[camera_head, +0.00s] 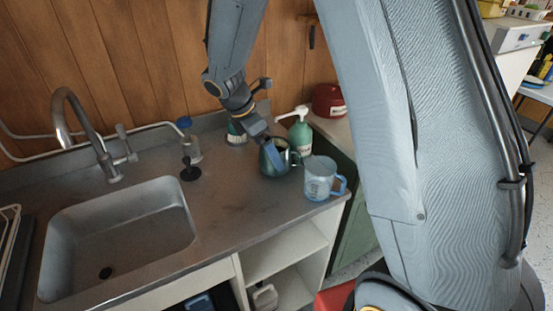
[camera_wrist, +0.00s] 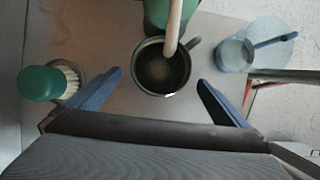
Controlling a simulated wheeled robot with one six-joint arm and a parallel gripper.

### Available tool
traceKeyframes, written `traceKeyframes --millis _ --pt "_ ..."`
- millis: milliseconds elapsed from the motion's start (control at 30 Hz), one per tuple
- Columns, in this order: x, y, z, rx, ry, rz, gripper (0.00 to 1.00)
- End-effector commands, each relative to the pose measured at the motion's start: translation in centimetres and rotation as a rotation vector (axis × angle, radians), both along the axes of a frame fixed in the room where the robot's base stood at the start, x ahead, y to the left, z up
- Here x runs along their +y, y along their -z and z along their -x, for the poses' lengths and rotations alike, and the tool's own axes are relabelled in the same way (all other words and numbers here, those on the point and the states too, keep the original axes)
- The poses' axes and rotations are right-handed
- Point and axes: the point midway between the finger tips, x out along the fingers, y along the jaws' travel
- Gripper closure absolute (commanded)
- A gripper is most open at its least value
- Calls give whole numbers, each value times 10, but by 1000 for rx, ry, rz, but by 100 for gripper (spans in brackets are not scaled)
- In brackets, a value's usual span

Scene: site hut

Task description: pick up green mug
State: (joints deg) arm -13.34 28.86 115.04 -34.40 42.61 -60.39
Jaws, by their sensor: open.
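The green mug (camera_head: 267,168) stands upright on the steel counter, near its right end. The wrist view looks down into its dark inside (camera_wrist: 160,72), with its handle at the upper right. My gripper (camera_head: 272,152) is open at the mug, and one blue finger crosses in front of it in the head view. In the wrist view my gripper (camera_wrist: 159,78) has one finger on each side, with gaps between the fingertips and the mug's wall. Nothing is held.
A green pump bottle (camera_head: 300,135) stands close behind the mug; its spout (camera_wrist: 174,25) overlaps the rim in the wrist view. A clear blue jug (camera_head: 319,181) stands at the right. A green brush (camera_wrist: 40,83) is at the left. The sink (camera_head: 120,225) is further left.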

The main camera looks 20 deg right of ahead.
Motion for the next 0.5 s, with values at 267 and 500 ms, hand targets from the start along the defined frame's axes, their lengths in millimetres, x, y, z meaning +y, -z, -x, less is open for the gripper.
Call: traceKeyframes --millis 267,500 --pt "-19 27 -4 4 1 1 1" --pt "-25 43 -6 1 0 0 1"
